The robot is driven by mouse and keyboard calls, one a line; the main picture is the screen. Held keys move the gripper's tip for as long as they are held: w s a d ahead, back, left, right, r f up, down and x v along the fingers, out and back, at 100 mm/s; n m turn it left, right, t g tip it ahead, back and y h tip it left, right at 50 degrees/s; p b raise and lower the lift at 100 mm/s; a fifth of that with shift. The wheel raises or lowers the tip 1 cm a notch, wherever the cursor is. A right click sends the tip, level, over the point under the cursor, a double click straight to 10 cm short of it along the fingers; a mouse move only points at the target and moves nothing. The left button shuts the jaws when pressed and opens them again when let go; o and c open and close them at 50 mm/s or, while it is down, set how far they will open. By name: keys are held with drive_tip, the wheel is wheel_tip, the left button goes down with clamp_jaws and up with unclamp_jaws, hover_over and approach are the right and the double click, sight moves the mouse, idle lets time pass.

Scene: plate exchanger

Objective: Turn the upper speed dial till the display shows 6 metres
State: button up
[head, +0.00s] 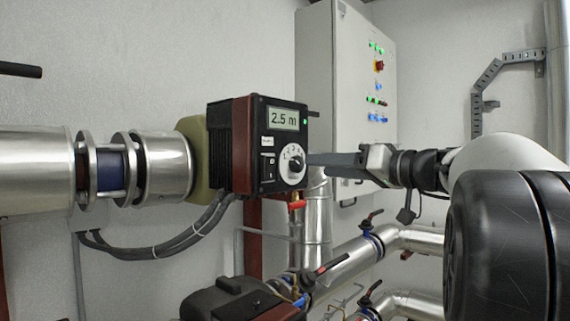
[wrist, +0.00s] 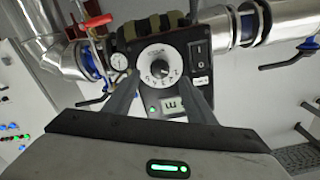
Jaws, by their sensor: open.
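The black control box (head: 243,148) sits on the pipe by the wall. Its display (head: 283,118) reads 2.5 m. The white numbered speed dial (head: 292,163) is below the display. In the wrist view the dial (wrist: 157,72) appears upside down, with a dark knob at its centre and the display (wrist: 173,105) nearer me. My gripper (head: 310,159) reaches in from the right, its tips close to the dial's face. In the wrist view my gripper (wrist: 160,80) is open, one finger on each side of the dial. I cannot tell whether the fingers touch it.
A rocker switch (wrist: 198,48) is beside the dial. A pressure gauge (wrist: 119,62) and a red-handled valve (wrist: 97,23) are close by. A grey cabinet (head: 345,90) with lit lamps stands behind. Pipes with valves (head: 368,225) and a dark pump unit (head: 235,300) lie below.

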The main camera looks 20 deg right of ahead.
sight(300, 165)
drive_tip(key=x, duration=0.6)
drive_tip(key=shift+w+p, duration=0.1)
drive_tip(key=shift+p, duration=0.25)
drive_tip(key=shift+c, duration=0.4)
drive_tip(key=c, duration=1)
drive_tip(key=shift+o, duration=0.2)
